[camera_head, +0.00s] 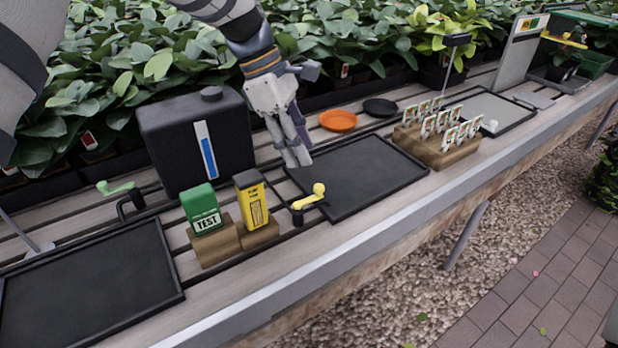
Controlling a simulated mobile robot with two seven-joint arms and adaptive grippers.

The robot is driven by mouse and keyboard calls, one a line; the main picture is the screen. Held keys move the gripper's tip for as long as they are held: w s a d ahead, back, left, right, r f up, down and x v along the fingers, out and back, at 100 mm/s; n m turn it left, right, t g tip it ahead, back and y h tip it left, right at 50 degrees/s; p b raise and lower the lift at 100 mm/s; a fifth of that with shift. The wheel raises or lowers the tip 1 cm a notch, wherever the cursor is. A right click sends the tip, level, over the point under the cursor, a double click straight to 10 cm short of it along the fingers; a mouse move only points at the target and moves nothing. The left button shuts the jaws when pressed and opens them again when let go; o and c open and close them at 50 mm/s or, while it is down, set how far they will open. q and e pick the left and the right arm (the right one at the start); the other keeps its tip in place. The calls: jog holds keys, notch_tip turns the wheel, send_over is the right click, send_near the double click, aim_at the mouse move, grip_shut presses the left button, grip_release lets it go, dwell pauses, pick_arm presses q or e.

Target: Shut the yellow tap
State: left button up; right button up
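The yellow tap (309,197) is on the bench, just right of the yellow box and at the left edge of a black tray (373,167). It has a yellow handle with a rounded end and a black base. My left gripper (298,158) points down above and behind the tap, near the tray's back left corner, apart from the tap. Its fingers look close together, but I cannot tell if they are fully shut. My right gripper is not in view.
A green tap (117,188) and a black tank (198,139) stand left. Green (202,208) and yellow (251,199) boxes on wooden blocks stand beside the yellow tap. Orange (338,120) and black (380,107) saucers lie behind the tray. A wooden label block (437,150) stands right.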

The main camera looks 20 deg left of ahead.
aim_at(318, 186)
pick_arm(q)
jog(key=x, duration=0.8)
jog(key=shift+f, duration=0.1)
grip_shut()
